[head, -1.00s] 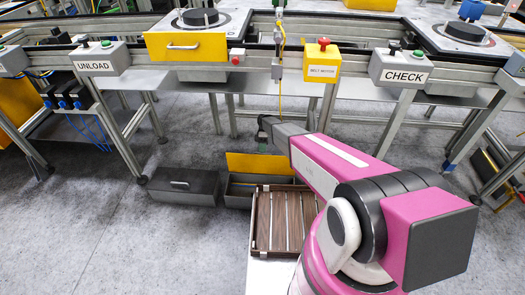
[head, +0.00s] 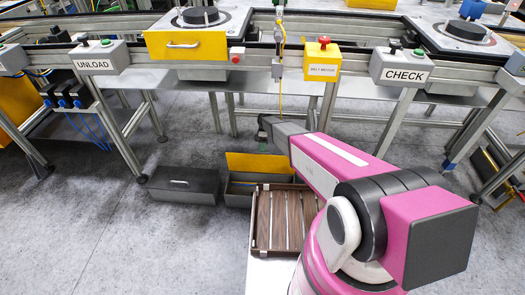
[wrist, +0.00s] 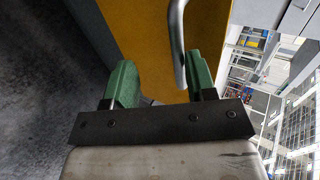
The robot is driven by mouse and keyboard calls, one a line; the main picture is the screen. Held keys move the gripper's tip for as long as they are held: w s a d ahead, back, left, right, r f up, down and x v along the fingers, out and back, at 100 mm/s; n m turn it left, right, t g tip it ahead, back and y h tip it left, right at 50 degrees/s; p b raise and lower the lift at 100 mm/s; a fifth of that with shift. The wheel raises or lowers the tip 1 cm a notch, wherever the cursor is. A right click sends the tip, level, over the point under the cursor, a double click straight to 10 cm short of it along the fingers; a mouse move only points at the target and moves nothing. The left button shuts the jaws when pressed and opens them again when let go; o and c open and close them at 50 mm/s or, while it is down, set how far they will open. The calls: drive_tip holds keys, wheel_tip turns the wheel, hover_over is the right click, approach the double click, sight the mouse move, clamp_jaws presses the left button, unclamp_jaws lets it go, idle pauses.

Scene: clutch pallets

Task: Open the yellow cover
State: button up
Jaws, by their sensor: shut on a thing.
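The yellow cover (head: 258,164) stands tilted up over an open grey box on the floor in the head view. In the wrist view the yellow cover (wrist: 140,25) fills the upper middle, with its metal handle (wrist: 177,42) beside the right green finger. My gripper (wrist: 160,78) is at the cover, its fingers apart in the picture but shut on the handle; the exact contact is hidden. In the head view my gripper (head: 264,138) is at the cover's upper edge, partly hidden by my arm.
A closed grey box (head: 184,186) sits left of the open grey box (head: 238,190). A brown slatted tray (head: 256,240) lies in front. Conveyor frame legs (head: 328,105) stand behind, and another yellow panel with a handle (head: 186,47) is above. Floor at left is clear.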

drive_tip(key=s+a+r, duration=0.7)
drive_tip(key=s+r, duration=0.2)
drive_tip(key=r, duration=0.1)
drive_tip(key=shift+a+r, duration=0.25)
drive_tip(key=shift+r, duration=0.1)
